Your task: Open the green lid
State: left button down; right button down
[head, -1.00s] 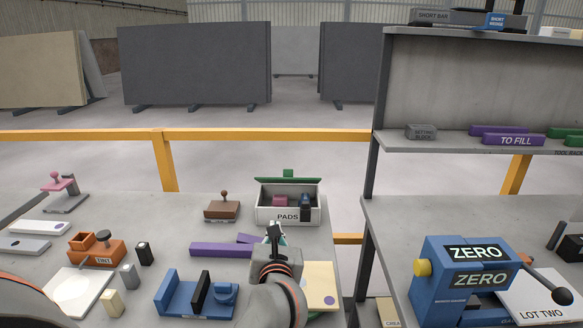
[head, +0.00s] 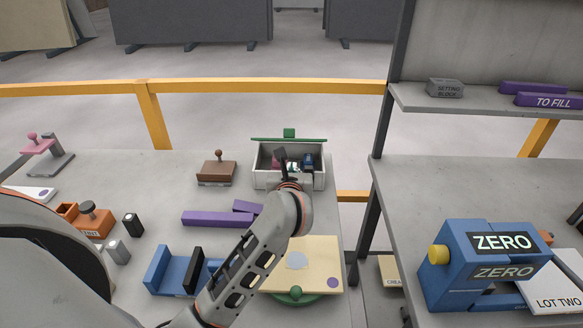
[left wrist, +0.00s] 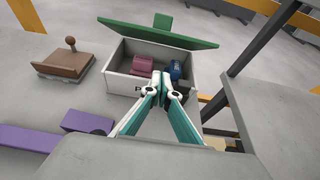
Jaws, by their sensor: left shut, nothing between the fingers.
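The green lid (head: 289,140) stands raised along the back edge of a pale open box (head: 290,181), with a green tab at its top middle. The lid also shows in the left wrist view (left wrist: 160,32), tilted up from the box. Inside lie a dark pink block (left wrist: 143,66) and a blue block (left wrist: 175,70). My left gripper (head: 283,156) is over the front of the box; in the left wrist view its fingertips (left wrist: 161,78) are together and empty, apart from the lid. They hide part of the box's front and inside. My right gripper is not in view.
A brown stamp (head: 217,172) and purple bars (head: 215,219) lie left of the box. A beige board (head: 320,258) and a round green piece (head: 296,295) are nearer me. A shelf post (head: 380,135) rises to the right.

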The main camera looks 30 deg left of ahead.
aim_at(290, 135)
pick_arm(q)
jog(key=w+a+r+p, duration=0.1)
jog(key=w+a+p, duration=0.1)
jog(key=w, duration=0.5)
jog(key=shift+a+r, duration=0.15)
jog(key=shift+a, duration=0.6)
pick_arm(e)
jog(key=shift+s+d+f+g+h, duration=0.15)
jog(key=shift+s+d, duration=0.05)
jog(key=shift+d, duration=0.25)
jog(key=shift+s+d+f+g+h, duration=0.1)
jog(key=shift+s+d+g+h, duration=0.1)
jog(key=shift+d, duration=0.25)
pick_arm(q)
jog(key=shift+w, duration=0.1)
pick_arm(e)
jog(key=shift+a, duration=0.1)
